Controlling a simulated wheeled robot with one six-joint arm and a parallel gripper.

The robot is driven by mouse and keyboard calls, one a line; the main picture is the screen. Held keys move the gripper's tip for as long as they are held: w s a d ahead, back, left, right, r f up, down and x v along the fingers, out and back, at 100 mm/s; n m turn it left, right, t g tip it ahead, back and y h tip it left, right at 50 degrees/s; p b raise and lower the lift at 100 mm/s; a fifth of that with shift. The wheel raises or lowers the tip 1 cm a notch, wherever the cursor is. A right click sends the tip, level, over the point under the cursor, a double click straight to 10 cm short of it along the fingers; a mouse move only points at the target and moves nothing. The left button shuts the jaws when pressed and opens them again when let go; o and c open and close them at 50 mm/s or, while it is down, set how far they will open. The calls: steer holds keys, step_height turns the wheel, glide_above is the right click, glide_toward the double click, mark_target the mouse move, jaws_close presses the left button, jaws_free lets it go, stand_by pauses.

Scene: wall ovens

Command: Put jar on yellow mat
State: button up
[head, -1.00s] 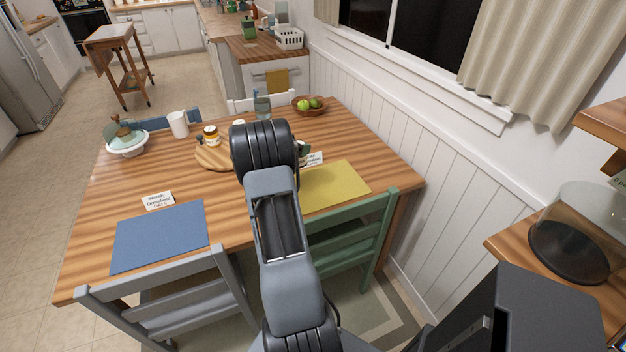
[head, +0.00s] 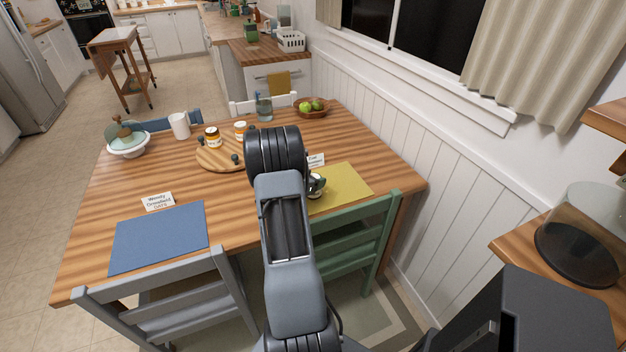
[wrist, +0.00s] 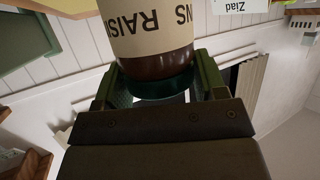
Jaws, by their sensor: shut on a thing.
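A jar labelled RAISINS (wrist: 152,30) with a dark lid is between the two fingers of my gripper (wrist: 160,85) in the wrist view. The gripper is shut on its lid end. In the head view the jar (head: 317,183) shows partly beside my arm, over the left part of the yellow mat (head: 348,186). My arm hides the mat's left edge and most of the gripper. I cannot tell whether the jar touches the mat.
A name card (head: 315,160) stands behind the yellow mat. A round wooden board (head: 213,158) holds other jars (head: 213,137). A blue mat (head: 160,236), a fruit bowl (head: 311,108) and a white mug (head: 180,126) are on the table. A green chair (head: 355,245) stands at the near edge.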

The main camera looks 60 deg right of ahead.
stand_by(0.3)
steer(key=shift+f, duration=0.2)
steer(key=o, duration=1.1)
steer(key=shift+o, duration=0.2)
